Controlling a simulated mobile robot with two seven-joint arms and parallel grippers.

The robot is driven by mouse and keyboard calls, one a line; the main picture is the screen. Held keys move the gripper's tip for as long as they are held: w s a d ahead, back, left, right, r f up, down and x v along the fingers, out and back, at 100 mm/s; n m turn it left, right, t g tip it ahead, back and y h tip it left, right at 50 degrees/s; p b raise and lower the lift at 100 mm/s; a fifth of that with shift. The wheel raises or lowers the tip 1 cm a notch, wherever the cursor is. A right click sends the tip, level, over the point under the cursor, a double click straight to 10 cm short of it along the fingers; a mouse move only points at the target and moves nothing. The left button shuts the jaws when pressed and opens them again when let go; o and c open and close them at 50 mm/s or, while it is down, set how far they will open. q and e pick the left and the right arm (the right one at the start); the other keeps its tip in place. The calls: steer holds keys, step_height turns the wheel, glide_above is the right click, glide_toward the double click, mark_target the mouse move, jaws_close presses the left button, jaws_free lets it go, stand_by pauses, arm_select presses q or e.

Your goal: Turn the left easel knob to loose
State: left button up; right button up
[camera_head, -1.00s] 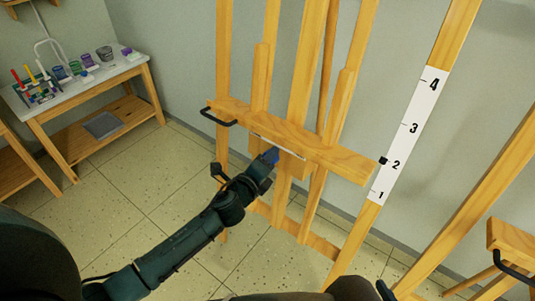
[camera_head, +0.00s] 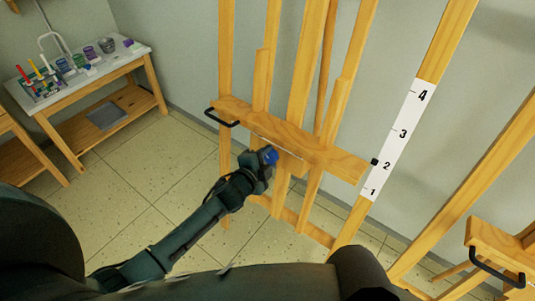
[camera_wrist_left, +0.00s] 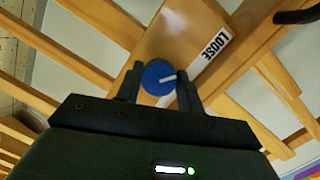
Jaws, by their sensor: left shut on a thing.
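The left easel's blue knob (camera_head: 269,156) is on the wooden crossbar (camera_head: 330,158). In the left wrist view the round blue knob (camera_wrist_left: 157,76) has a white pointer line running right from its middle. A white label reading LOOSE (camera_wrist_left: 210,54) lies up and right of the knob on the wood; the pointer is aimed somewhat below it. My left gripper (camera_head: 263,162) reaches the knob from the front. Its two fingers (camera_wrist_left: 161,84) are shut on the knob, one at each side. My right gripper is not in view.
A black handle (camera_head: 221,118) sticks out at the crossbar's left end. A numbered white scale (camera_head: 401,135) runs up the right post. Another easel (camera_head: 500,243) stands at right. A table (camera_head: 110,72) with art supplies stands at left. Tiled floor between is clear.

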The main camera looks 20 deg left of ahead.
arm_select(q)
steer(key=shift+n, duration=0.4)
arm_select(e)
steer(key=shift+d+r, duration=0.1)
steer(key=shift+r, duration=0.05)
arm_select(q)
steer(key=o, duration=1)
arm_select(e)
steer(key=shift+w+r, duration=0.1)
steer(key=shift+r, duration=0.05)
arm_select(q)
steer(key=shift+s+r+p, duration=0.1)
steer(key=shift+s+p, duration=0.2)
steer(key=v, duration=1.2)
steer(key=shift+s+a+r+p, duration=0.15)
steer(key=shift+s+p, duration=0.1)
steer(key=shift+p, duration=0.15)
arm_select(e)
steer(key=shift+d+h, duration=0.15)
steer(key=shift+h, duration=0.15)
